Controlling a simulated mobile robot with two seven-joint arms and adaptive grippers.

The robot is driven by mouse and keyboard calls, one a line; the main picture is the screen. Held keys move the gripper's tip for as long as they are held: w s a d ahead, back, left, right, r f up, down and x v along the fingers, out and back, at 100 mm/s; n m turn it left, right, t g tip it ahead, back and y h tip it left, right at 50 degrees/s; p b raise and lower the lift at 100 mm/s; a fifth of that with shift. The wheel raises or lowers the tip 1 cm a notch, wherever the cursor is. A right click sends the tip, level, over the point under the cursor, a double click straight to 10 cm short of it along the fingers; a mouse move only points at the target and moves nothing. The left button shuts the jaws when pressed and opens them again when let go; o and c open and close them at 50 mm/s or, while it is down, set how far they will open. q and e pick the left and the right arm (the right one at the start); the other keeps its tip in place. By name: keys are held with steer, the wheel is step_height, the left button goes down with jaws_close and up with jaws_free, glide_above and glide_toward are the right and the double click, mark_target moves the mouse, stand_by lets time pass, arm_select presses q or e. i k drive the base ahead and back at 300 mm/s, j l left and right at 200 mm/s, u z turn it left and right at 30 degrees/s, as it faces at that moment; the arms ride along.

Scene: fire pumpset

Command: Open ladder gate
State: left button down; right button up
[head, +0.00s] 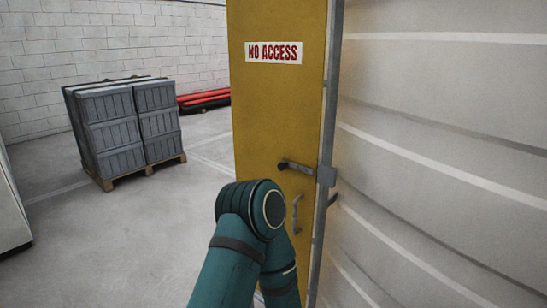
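The ladder gate appears to be the tall yellow panel (275,110) with a white "NO ACCESS" sign (273,52). A dark lever handle (297,168) sticks out near its right edge, and a curved pull handle (296,215) is below it. A grey latch block (326,177) sits on the metal post (331,110) at that edge. The panel stands upright against the post, with no clear gap between them. A teal arm link of mine rises from the bottom centre in front of the panel's lower part and hides some of it. Neither gripper shows.
A ribbed white wall (440,150) fills the right side close by. Grey crates (115,125) are stacked on a wooden pallet (150,170) at left, with red and black long items (204,100) behind. The concrete floor (120,230) between is clear.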

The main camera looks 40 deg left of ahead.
mark_target(276, 49)
steer(key=u, duration=0.4)
steer(key=i+u, duration=0.1)
steer(key=u, duration=0.3)
steer(key=i+u, duration=0.1)
steer(key=u, duration=0.65)
steer(key=i, duration=0.05)
